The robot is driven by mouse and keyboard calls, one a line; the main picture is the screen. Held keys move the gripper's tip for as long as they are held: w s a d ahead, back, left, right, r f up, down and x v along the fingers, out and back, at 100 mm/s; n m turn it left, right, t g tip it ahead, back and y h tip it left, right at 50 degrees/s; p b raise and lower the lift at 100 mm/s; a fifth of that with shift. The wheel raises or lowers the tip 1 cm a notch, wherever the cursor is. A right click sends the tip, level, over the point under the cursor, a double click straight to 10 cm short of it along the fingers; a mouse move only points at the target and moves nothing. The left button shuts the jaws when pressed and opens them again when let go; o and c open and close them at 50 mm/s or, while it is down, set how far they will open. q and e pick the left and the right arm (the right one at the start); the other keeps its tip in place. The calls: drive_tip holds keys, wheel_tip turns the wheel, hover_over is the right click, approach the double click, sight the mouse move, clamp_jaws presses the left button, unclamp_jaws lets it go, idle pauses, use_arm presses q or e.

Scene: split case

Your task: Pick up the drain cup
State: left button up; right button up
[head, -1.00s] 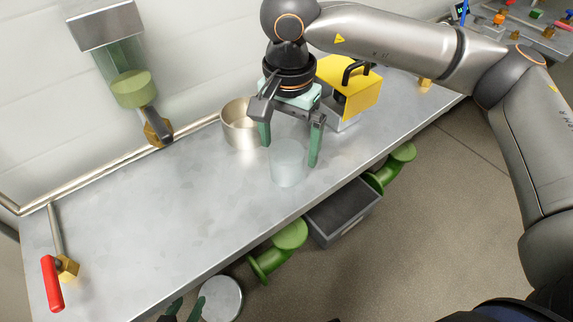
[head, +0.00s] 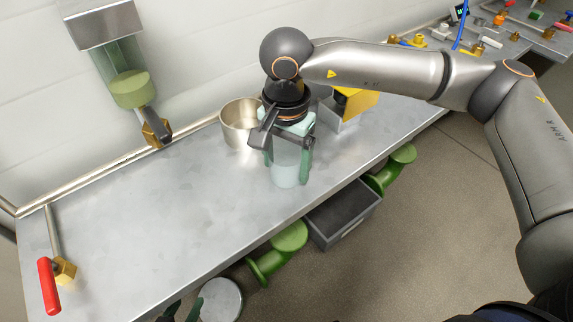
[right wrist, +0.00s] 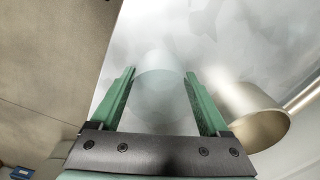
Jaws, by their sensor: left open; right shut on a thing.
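The drain cup appears to be the pale translucent cup (head: 286,176) on the metal bench, upright near its front edge. My right gripper (head: 288,160) comes down over it from above, one finger on each side, and is shut on it. In the right wrist view the cup (right wrist: 160,85) sits between the two green fingers (right wrist: 160,78). I see no clear gap under the cup; it seems to rest on the bench. My left gripper (head: 184,309) is open and empty at the bottom edge of the head view, partly cut off.
A metal pot (head: 238,136) stands close behind the cup, to its left. A yellow block (head: 356,102) is to the right. A red-handled valve (head: 49,286) is at the left end. The bench's left half is clear.

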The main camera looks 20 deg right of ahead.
drive_tip(key=c, duration=0.6)
